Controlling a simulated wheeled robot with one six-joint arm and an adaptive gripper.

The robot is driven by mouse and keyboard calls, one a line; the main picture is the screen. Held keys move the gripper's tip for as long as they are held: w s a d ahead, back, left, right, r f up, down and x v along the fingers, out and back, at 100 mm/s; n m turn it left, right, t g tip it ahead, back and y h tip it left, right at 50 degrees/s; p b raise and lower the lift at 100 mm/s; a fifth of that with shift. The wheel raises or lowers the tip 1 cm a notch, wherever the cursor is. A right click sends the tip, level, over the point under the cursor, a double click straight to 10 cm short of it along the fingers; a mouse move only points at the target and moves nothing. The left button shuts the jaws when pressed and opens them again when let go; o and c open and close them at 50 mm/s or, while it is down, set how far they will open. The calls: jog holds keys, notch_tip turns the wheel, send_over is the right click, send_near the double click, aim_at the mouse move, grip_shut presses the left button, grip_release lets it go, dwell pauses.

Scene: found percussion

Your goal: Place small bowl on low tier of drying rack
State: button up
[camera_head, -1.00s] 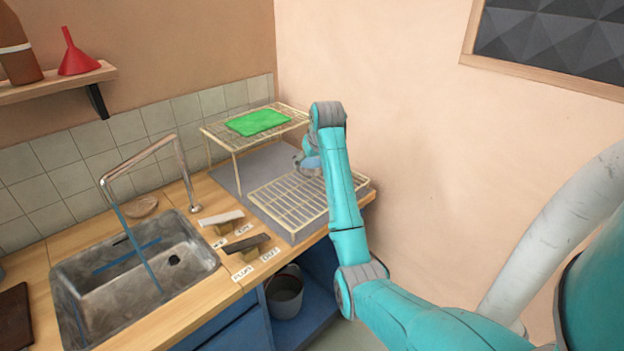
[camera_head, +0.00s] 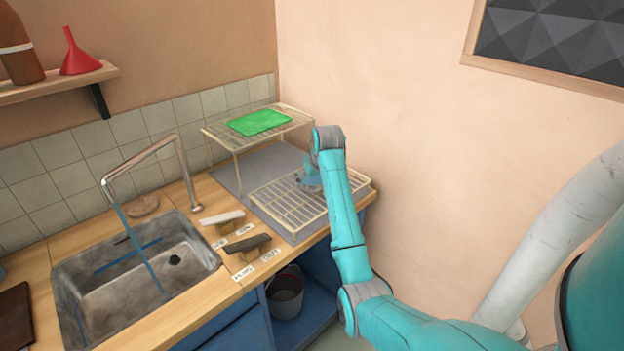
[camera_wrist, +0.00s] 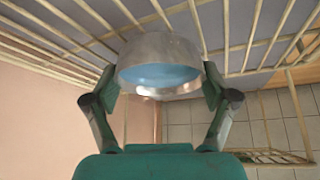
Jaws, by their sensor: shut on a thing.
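The small bowl (camera_wrist: 158,60) is metallic silver with a blue area showing, and it sits between the two fingers of my gripper (camera_wrist: 160,88) in the wrist view. The gripper is shut on it. The low tier of the drying rack (camera_head: 290,207) is a cream wire grid on the grey mat. In the wrist view its wires (camera_wrist: 240,50) pass close behind the bowl; I cannot tell whether they touch. In the head view my gripper (camera_head: 311,183) is over the back right part of the low tier, and my arm mostly hides the bowl.
The high tier (camera_head: 290,122) stands behind, with a green cloth-like item (camera_head: 259,122) on it. A sink (camera_head: 135,265) with a tall faucet lies left. Two lever-like blocks (camera_head: 247,243) sit in front of the rack. The wall is close on the right. Much of the low tier is bare.

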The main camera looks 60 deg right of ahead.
jog(key=o, duration=1)
jog(key=v, duration=1.2)
